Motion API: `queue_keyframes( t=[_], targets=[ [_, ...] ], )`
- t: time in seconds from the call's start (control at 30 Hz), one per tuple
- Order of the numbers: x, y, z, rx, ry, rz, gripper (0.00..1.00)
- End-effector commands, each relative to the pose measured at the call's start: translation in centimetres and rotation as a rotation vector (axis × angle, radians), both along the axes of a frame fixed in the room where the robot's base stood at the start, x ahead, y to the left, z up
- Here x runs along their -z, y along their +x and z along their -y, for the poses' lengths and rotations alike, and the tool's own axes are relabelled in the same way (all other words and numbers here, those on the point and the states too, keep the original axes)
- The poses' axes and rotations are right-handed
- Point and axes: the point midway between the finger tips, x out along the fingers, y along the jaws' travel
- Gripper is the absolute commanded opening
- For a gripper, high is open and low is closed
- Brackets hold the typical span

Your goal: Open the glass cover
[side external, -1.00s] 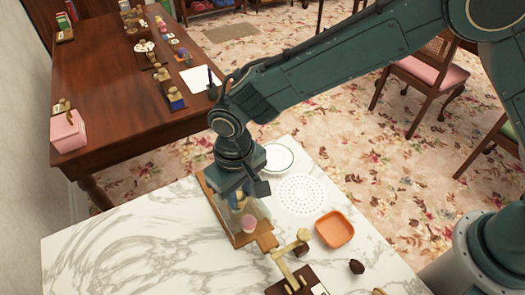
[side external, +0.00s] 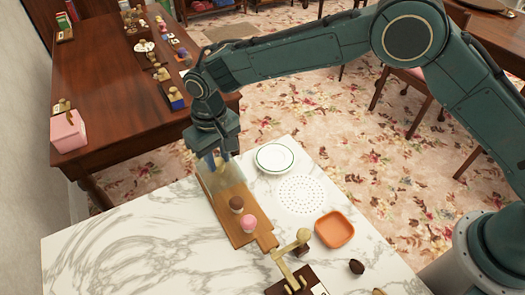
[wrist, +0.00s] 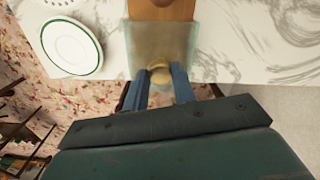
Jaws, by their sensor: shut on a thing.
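The glass cover (side external: 225,176) is a clear box at the far end of a wooden board (side external: 226,214) on the marble counter. In the wrist view the cover (wrist: 150,42) shows as a pale see-through panel over the board's end. My gripper (side external: 217,160) is above the far end of the board. In the wrist view its blue fingers (wrist: 164,84) are shut on the cover's round tan knob (wrist: 160,73). A chocolate-topped cupcake (side external: 236,204) and a pink-topped cupcake (side external: 249,224) stand uncovered on the board. Whether the cover touches the board is unclear.
A white plate with a green rim (side external: 275,158), a round perforated white mat (side external: 301,195) and an orange dish (side external: 335,229) lie right of the board. A brass-coloured device (side external: 292,268) stands near the board's front end. The counter left of the board is clear.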

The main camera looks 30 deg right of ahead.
Motion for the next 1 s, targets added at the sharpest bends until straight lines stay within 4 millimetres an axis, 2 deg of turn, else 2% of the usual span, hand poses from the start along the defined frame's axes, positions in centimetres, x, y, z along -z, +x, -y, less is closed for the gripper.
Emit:
queue_keyframes(
  t=[0.4,0.43,0.5,0.53,1.0],
  targets=[
    [-0.09,0.57,-0.06,-0.003,0.003,0.003,0.0],
    [-0.09,0.57,-0.06,-0.003,0.003,0.003,0.32],
    [-0.09,0.56,-0.06,-0.003,0.003,0.003,0.46],
    [-0.08,0.56,-0.05,-0.002,0.003,0.003,0.48],
    [-0.68,0.56,-0.04,-0.001,0.002,0.003,0.48]
  ],
)
